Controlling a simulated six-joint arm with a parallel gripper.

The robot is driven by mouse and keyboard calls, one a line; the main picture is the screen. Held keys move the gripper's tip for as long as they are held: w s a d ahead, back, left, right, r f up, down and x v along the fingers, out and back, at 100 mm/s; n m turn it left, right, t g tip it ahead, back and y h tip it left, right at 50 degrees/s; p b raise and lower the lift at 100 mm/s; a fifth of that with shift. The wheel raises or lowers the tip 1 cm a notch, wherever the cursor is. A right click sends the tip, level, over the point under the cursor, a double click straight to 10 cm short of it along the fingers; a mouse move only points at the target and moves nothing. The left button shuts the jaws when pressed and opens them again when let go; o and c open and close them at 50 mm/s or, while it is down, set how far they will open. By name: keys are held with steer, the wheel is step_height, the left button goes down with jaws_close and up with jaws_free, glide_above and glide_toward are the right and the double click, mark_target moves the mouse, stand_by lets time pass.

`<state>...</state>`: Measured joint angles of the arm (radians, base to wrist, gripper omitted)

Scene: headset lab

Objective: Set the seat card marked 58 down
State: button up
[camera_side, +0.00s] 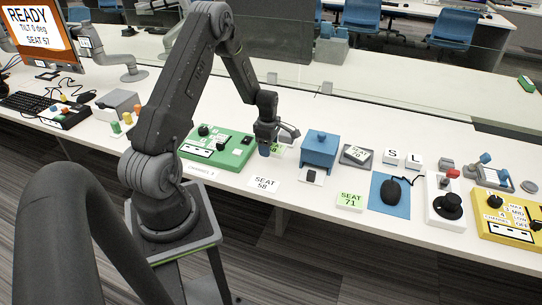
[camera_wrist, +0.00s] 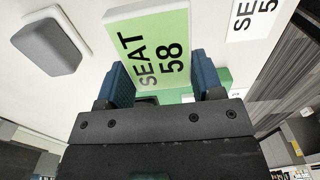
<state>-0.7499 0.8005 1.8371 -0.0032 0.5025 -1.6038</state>
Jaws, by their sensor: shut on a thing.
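The seat card marked 58 (camera_wrist: 150,48) is pale green with a white edge. In the wrist view it sits between the blue finger pads of my gripper (camera_wrist: 163,82), which is shut on it. In the side view my gripper (camera_side: 268,144) hides much of the card (camera_side: 277,149); I cannot tell whether it touches the table. A white label reading SEAT 58 (camera_side: 264,183) lies flat on the table, nearer the front edge than my gripper. Part of this label shows at the upper right of the wrist view (camera_wrist: 250,14).
A green control panel (camera_side: 236,157) is left of my gripper, a blue box (camera_side: 320,148) right. A green SEAT 71 card (camera_side: 350,200) lies near the front edge; another card sits in a grey tray (camera_side: 346,159). A blue mat (camera_side: 401,207) holds a mouse. A screen (camera_side: 40,28) reads READY.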

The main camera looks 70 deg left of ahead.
mark_target(271, 161)
steer(key=shift+w+d+f, duration=0.2)
steer(key=shift+w+f, duration=0.2)
steer(key=shift+f, duration=1.85)
steer(key=shift+f, duration=0.15)
steer(key=o, duration=0.9)
